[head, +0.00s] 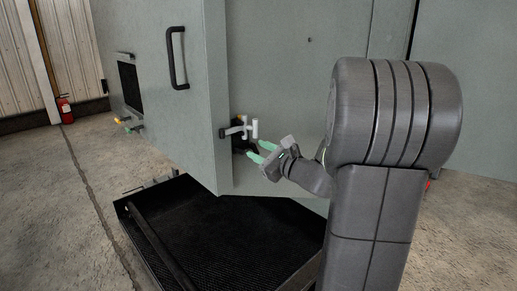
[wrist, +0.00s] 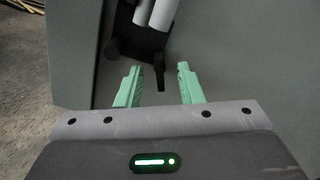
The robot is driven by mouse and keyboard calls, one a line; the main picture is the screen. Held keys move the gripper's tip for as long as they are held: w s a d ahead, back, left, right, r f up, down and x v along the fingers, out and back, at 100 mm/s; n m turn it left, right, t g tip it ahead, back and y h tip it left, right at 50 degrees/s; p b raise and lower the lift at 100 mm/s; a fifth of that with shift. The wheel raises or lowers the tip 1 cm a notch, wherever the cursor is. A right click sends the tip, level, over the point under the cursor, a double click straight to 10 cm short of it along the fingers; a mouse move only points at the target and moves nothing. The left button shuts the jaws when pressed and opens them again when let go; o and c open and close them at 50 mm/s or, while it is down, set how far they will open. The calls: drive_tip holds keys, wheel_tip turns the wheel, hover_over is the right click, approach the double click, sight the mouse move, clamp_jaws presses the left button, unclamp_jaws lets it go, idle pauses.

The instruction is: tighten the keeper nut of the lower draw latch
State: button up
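A draw latch (head: 245,129) with pale bars and a dark mount sits at the front corner of the grey enclosure. In the wrist view its pale bars (wrist: 160,10) show at the top, with a dark knob-like part (wrist: 115,48) to their left. A short dark stem (wrist: 160,72) shows between my fingers; I cannot tell whether it is the keeper nut. My gripper (head: 258,151), with green fingers, is just below and right of the latch. In the wrist view my gripper (wrist: 159,70) is open, with gaps visible on both sides of the stem.
The grey enclosure (head: 150,70) has a black handle (head: 178,58) and a dark vent (head: 130,87). A black tray (head: 220,225) lies below. A red extinguisher (head: 65,109) stands far left.

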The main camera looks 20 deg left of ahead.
drive_tip(key=shift+w+a, duration=0.15)
drive_tip(key=shift+a, duration=0.25)
clamp_jaws()
drive_tip(key=shift+m+p, duration=1.5)
drive_tip(key=shift+m, duration=1.2)
unclamp_jaws()
drive_tip(key=shift+d, duration=0.1)
drive_tip(key=b+v, duration=0.2)
drive_tip(key=v, duration=1.1)
drive_tip(key=shift+d, duration=0.35)
